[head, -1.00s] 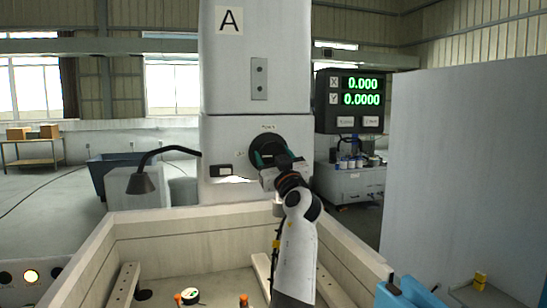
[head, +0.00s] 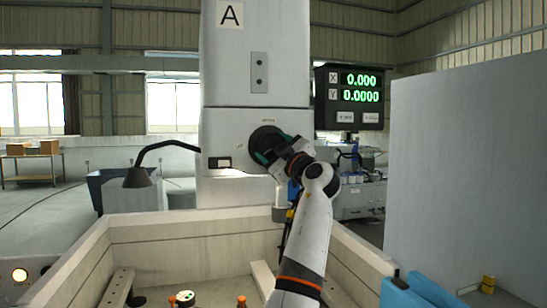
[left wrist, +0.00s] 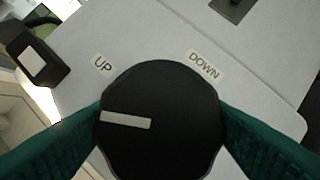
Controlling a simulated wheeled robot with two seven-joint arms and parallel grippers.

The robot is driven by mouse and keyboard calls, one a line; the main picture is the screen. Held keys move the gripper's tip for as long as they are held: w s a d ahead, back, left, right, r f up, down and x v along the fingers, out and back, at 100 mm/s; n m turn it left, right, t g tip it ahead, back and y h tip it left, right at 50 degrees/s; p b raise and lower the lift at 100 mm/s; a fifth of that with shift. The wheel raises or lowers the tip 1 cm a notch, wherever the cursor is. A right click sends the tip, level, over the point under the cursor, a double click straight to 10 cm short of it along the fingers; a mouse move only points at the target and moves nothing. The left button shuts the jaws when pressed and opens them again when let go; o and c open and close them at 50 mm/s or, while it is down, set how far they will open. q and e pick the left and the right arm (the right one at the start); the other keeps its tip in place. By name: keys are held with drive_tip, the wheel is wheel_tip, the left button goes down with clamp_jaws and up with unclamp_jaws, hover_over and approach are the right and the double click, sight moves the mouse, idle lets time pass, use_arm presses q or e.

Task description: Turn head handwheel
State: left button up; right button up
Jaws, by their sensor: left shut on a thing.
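The head handwheel (head: 260,136) is a round black knob on the grey front of the machine head (head: 225,140). In the left wrist view the handwheel (left wrist: 165,140) fills the middle, with a white pointer bar on its face aimed left. A label UP (left wrist: 103,66) is above it to the left and a label DOWN (left wrist: 205,65) above it to the right. My left gripper (head: 268,153) has teal fingers, shut on the handwheel from both sides. The fingers and wrist hide part of the handwheel in the head view. My right gripper is not in view.
A readout (head: 350,97) with green digits hangs right of the machine head. A black lamp (head: 138,177) on a bent arm stands to the left. The pale tank (head: 185,230) is below, with small orange-topped items inside. A tall grey panel (head: 455,170) stands at right.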

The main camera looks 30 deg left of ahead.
use_arm(q)
drive_tip(key=n, duration=0.1)
drive_tip(key=n+g+p, duration=0.1)
drive_tip(key=n, duration=0.1)
drive_tip(key=shift+r+n+g, duration=0.2)
drive_tip(key=shift+n+g, duration=0.1)
drive_tip(key=n+g+h+p, duration=0.1)
drive_tip(key=n+p, duration=0.1)
drive_tip(key=n, duration=0.1)
drive_tip(key=shift+n, duration=0.4)
drive_tip(key=n+p, duration=0.1)
drive_tip(key=n, duration=0.1)
drive_tip(key=n+g+h+p, duration=0.1)
drive_tip(key=n, duration=0.1)
drive_tip(key=shift+h, duration=0.3)
drive_tip(key=shift+f+n+h+p, duration=0.1)
drive_tip(key=shift+n+h+p, duration=0.55)
drive_tip(key=shift+n, duration=0.45)
drive_tip(key=shift+f, duration=0.1)
drive_tip(key=o, duration=1)
